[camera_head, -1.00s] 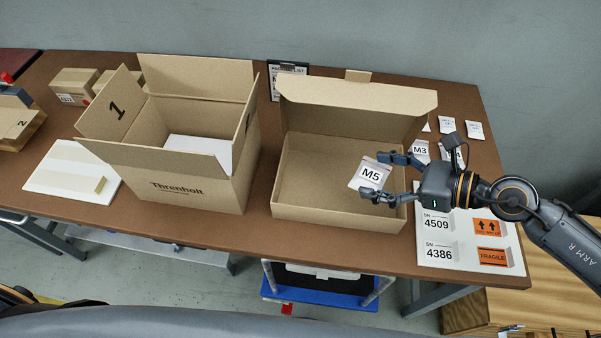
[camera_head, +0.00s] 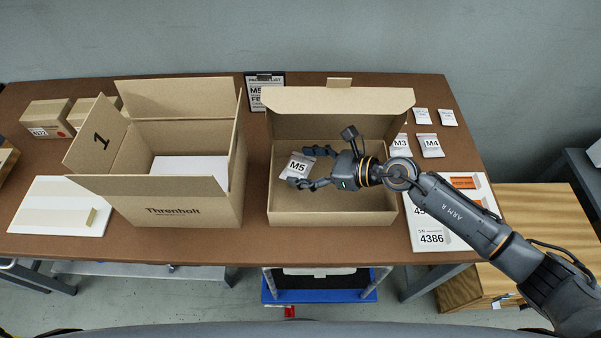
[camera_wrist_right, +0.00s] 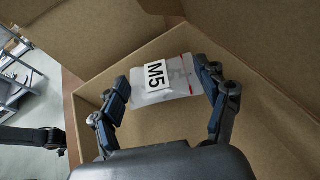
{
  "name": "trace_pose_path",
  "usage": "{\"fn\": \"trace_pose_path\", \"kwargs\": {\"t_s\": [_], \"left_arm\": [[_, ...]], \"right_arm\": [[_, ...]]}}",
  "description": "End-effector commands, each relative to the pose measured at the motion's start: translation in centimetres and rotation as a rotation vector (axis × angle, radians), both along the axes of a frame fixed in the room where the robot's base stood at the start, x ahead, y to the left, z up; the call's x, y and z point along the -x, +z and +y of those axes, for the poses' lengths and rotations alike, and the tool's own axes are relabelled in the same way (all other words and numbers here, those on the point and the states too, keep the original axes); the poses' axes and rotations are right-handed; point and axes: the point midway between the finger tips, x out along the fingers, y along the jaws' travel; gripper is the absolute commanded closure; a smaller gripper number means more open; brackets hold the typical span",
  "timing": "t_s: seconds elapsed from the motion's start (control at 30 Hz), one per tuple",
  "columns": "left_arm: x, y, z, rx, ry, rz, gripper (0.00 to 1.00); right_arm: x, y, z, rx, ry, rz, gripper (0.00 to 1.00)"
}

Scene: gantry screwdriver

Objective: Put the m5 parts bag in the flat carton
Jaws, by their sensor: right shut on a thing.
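The M5 parts bag (camera_head: 297,167) is a small clear bag with a white label reading M5. My right gripper (camera_head: 307,168) is shut on it and holds it over the left part of the open flat carton (camera_head: 335,219). In the right wrist view the bag (camera_wrist_right: 163,82) sits between the two fingers of my right gripper (camera_wrist_right: 163,90), with the carton's cardboard walls and floor (camera_wrist_right: 268,125) around and below. I cannot tell the exact height of the bag above the carton floor. My left gripper is not in view.
A tall open carton (camera_head: 180,216) marked Threnholt stands left of the flat carton. The flat carton's lid (camera_head: 338,100) stands up at its back. M3 (camera_head: 400,143) and M4 (camera_head: 430,146) bags and a label sheet (camera_head: 430,233) lie to the right. A packing list clipboard (camera_head: 262,90) is behind.

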Motion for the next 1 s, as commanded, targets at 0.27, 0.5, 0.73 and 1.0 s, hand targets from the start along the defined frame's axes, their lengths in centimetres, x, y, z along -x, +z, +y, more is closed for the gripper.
{"fn": "trace_pose_path", "kwargs": {"t_s": [0.27,0.5,0.73,1.0], "left_arm": [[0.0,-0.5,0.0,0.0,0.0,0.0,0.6],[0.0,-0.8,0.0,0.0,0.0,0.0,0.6],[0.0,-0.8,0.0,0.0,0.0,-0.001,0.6],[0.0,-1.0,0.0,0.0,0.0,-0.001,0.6]], "right_arm": [[-1.1,-2.4,1.1,-0.001,0.0,0.003,0.57],[-1.1,-4.8,1.0,-0.001,-0.001,-0.001,0.57],[-1.1,-4.8,1.0,-0.001,0.0,-0.001,0.57],[-1.1,-5.1,1.0,0.0,0.0,0.0,0.03]]}}
